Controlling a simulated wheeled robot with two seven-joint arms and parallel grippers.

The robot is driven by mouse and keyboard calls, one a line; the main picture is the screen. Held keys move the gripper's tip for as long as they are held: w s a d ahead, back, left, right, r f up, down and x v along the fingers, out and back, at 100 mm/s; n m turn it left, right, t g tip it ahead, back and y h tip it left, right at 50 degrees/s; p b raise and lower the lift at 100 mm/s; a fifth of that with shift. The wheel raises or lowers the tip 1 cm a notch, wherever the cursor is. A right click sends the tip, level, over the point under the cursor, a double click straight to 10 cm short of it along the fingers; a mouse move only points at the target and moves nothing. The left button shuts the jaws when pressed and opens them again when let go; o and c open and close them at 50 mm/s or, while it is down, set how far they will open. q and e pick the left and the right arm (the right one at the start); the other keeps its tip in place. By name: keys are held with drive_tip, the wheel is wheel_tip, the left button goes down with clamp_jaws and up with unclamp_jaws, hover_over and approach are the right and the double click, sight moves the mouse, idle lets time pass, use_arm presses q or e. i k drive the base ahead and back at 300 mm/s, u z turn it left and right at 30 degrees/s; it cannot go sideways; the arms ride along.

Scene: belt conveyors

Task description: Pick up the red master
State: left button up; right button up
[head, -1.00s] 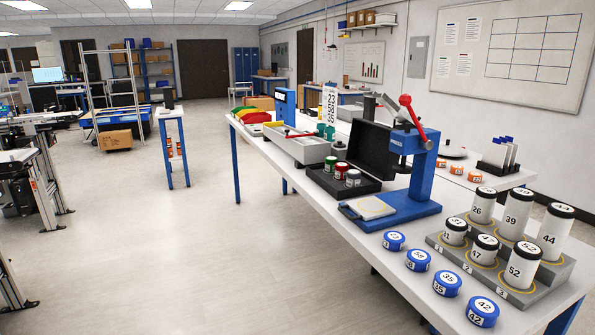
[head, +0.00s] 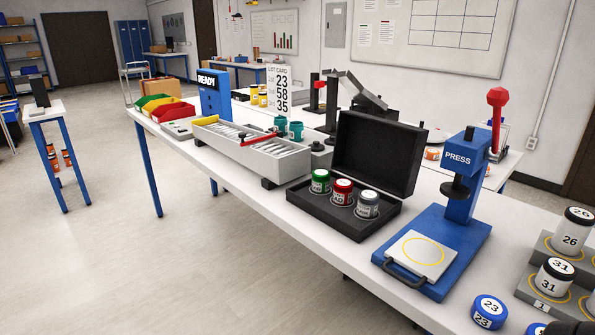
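The red master appears to be the jar with a red lid and red label (head: 342,193). It stands upright in the middle of a row of three in an open black case (head: 352,226) on the long white table. The case lid (head: 374,152) stands up behind the jars. Neither of my grippers can be made out.
A blue press (head: 460,190) with a red-knobbed lever stands right of the case. A grey tray (head: 250,148) with a red-handled bar is left of it. Numbered cylinders (head: 555,276) and a blue puck (head: 489,311) are at the right. The floor in front is clear.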

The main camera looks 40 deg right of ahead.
sight(343, 188)
drive_tip(key=i, duration=1.95)
drive_tip(key=z, duration=1.75)
